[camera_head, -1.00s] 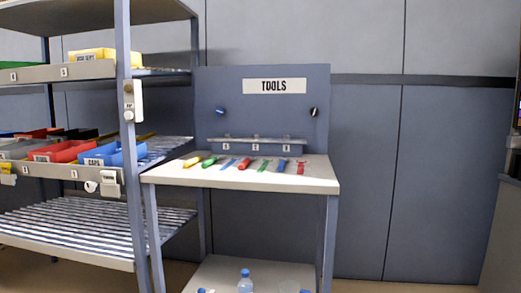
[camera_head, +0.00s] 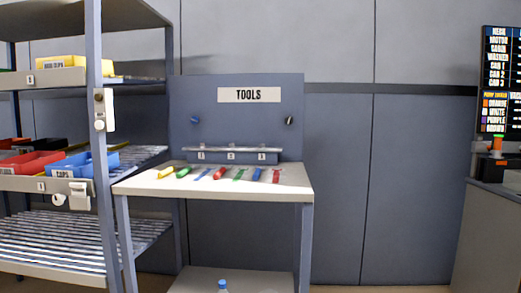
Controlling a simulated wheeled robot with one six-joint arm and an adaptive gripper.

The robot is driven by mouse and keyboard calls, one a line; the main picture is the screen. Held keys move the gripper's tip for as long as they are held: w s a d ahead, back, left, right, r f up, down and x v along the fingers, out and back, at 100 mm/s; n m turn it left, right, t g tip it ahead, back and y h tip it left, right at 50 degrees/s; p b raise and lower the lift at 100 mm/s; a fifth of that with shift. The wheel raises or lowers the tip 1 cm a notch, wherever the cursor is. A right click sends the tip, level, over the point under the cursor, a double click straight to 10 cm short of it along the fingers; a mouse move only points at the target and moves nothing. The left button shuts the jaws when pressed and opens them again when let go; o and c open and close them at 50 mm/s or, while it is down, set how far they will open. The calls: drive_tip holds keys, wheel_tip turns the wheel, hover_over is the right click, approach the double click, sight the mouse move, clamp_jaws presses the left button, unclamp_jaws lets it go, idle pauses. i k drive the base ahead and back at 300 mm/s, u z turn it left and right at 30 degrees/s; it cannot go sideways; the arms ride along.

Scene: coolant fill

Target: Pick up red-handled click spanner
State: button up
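Several small hand tools lie in a row on the pale top of the tool table (camera_head: 285,191), below a panel with the TOOLS sign (camera_head: 249,95). One tool with a thick red handle (camera_head: 220,173) lies near the middle of the row. A thinner red tool (camera_head: 276,176) lies at the right end. The tools are too small to tell which one is a click spanner. Yellow, green and blue tools lie among them. My gripper is not in view.
A metal shelf rack (camera_head: 105,225) with a red bin (camera_head: 32,163) and a blue bin (camera_head: 97,162) stands at the left, its post close to the table. A cabinet (camera_head: 480,235) with a dark screen (camera_head: 500,80) above stands at the right. Between table and cabinet is open room before the wall.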

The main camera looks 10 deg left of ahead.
sight(217, 175)
drive_tip(key=u, duration=0.25)
drive_tip(key=k, duration=0.45)
drive_tip(key=u, duration=1.45)
drive_tip(key=i, duration=1.5)
drive_tip(key=z, duration=0.65)
